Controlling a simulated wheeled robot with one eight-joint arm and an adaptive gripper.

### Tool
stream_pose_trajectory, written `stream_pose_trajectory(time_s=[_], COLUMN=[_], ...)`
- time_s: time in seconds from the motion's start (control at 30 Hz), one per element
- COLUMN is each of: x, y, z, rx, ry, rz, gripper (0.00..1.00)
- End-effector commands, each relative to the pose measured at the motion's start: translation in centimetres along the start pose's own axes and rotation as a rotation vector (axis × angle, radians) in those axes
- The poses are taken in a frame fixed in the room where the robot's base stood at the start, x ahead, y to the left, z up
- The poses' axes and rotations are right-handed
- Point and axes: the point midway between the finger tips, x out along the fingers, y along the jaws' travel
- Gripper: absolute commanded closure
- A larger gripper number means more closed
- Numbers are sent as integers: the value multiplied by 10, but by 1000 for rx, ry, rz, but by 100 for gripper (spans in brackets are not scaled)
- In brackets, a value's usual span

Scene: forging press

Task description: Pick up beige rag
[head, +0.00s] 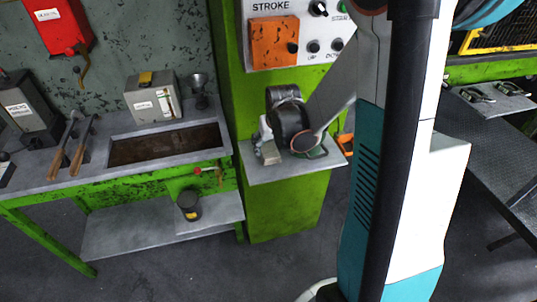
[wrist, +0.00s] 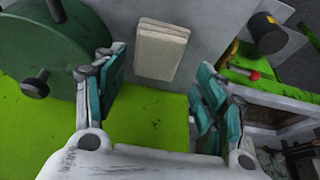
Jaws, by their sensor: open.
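The beige rag (wrist: 161,50) is a folded flat pad lying on a grey shelf (wrist: 205,22) in the wrist view. My gripper (wrist: 160,66) is open, with one teal-padded finger to each side of the rag in the picture. The fingers look apart from it, and nothing is between them. In the head view my gripper (head: 265,135) is over the small shelf on the green press column, partly hidden by my wrist. A small pale shape there (head: 270,153) appears to be the rag.
A dark green wheel (wrist: 38,60) with knobs stands close left of my gripper in the wrist view. A workbench (head: 215,143) with a sunken trough is left of the column. A control panel (head: 335,25) is above.

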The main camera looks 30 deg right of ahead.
Motion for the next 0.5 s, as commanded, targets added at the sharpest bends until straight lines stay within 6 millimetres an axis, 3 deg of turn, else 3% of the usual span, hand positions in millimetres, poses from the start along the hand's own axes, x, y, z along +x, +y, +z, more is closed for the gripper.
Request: stream_pose_trajectory(time_s=[0.3, 0.5], x=[42, 51], y=[3, 3], z=[-4, -5], rx=[0, 0], ry=[0, 0], rz=[0, 0], gripper=[35, 35])
